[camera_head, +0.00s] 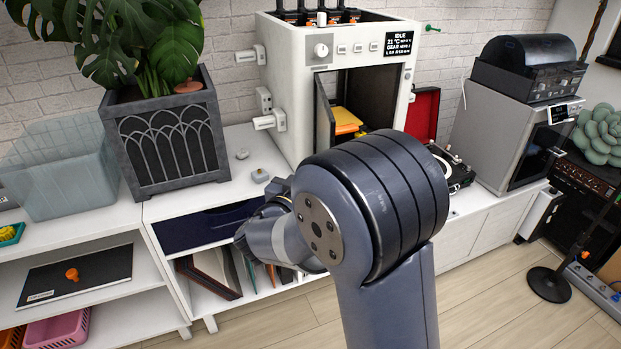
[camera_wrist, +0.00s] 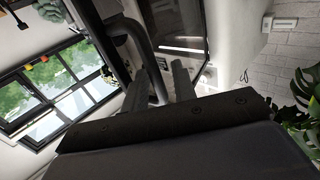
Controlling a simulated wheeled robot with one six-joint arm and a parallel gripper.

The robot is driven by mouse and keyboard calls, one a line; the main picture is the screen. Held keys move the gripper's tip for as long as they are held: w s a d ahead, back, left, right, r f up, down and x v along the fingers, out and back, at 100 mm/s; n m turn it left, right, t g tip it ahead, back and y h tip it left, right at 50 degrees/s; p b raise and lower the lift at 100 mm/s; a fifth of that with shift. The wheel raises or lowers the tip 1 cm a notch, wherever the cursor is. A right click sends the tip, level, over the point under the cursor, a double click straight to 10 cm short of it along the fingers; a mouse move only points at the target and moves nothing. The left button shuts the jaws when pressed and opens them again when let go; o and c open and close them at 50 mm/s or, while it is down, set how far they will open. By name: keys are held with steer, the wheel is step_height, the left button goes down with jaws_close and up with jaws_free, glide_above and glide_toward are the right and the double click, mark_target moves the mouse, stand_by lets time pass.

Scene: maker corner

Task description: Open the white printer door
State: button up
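The white printer (camera_head: 300,75) stands on the white cabinet, its display reading IDLE. Its dark door panel (camera_head: 323,118) stands swung out at the left of the front opening. An orange plate (camera_head: 345,120) shows inside.
A plant in a dark planter (camera_head: 168,138) stands left of the printer, with clear bins (camera_head: 60,180) beyond. A record player (camera_head: 450,168) and a grey machine (camera_head: 500,135) stand at the right. Small pieces (camera_head: 259,175) lie on the cabinet.

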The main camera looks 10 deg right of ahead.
steer(key=shift+o, duration=0.5)
steer(key=shift+s, duration=0.1)
steer(key=v, duration=1)
steer(key=shift+s+a, duration=0.25)
steer(key=shift+s, duration=0.1)
steer(key=shift+w+d, duration=0.1)
steer(key=shift+w, duration=0.05)
steer(key=x, duration=0.9)
